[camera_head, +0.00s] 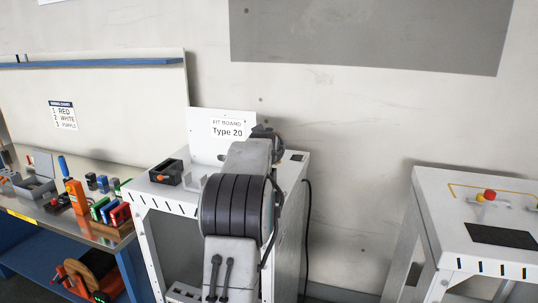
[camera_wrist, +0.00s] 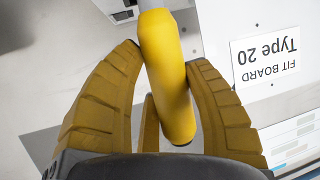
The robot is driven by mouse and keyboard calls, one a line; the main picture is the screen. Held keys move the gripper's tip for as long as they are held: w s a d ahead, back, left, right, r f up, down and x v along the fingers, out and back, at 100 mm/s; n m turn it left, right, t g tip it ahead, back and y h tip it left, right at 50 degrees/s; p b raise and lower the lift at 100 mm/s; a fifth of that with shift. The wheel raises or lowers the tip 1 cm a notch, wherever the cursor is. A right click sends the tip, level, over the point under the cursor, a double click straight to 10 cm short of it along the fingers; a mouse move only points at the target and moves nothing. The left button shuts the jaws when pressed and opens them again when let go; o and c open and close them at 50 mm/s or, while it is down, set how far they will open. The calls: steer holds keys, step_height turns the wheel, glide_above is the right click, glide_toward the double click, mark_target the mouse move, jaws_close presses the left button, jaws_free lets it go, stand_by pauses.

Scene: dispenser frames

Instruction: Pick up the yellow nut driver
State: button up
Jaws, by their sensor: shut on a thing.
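The yellow nut driver (camera_wrist: 168,85) shows in the wrist view as a thick yellow handle with a grey shaft running out of the top edge. In the head view my gripper (camera_head: 268,134) is small and dark at the end of my arm, over the white stand (camera_head: 290,168). The driver cannot be made out there, and my arm hides part of the stand top.
A "FIT BOARD Type 20" sign (camera_head: 228,130) stands at the back of the stand. A black holder (camera_head: 166,174) sits on its left side. A cluttered workbench (camera_head: 28,215) is at left. A white table (camera_head: 430,185) with a red button (camera_head: 489,194) is at right.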

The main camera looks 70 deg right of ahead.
steer(key=shift+r, duration=0.1)
steer(key=shift+c, duration=1)
